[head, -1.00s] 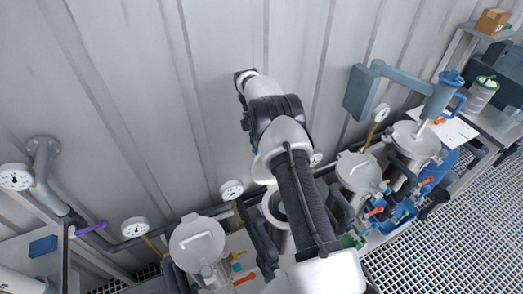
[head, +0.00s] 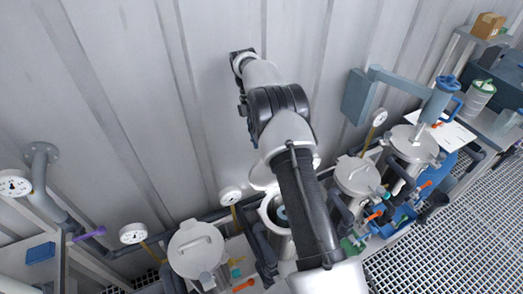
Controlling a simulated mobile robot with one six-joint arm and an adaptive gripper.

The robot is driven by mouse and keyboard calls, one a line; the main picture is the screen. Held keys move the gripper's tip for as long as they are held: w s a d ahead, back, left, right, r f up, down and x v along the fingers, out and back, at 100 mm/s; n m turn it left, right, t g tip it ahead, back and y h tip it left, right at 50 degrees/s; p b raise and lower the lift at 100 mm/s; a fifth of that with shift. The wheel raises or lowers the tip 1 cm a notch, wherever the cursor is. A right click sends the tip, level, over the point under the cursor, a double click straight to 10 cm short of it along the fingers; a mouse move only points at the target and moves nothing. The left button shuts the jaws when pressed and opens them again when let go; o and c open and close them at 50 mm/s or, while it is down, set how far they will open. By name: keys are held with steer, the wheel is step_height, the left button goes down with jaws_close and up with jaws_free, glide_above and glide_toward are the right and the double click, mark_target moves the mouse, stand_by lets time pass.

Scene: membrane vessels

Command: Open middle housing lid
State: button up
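The middle housing (head: 268,211) is a pale metal vessel partly hidden behind my arm. Its round mouth looks open, with a dark, teal-tinted inside partly showing. A pale rounded shape beside its rim, under my arm, could be its raised lid or part of my arm; I cannot tell which. My arm crosses over the vessel, and its far end with my gripper (head: 240,58) is up against the wall's background, beyond and above the vessel. The gripper is small and dark, its fingers cannot be made out, and nothing held is visible.
A closed housing with a handled lid (head: 197,249) stands left, and another closed one (head: 357,176) right. A further lidded vessel (head: 412,143) stands under a blue-grey wall arm (head: 408,80). Pressure gauges (head: 231,195) and pipes run behind. The corrugated wall is close behind.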

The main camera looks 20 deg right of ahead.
steer(key=shift+r, duration=0.45)
steer(key=shift+c, duration=0.3)
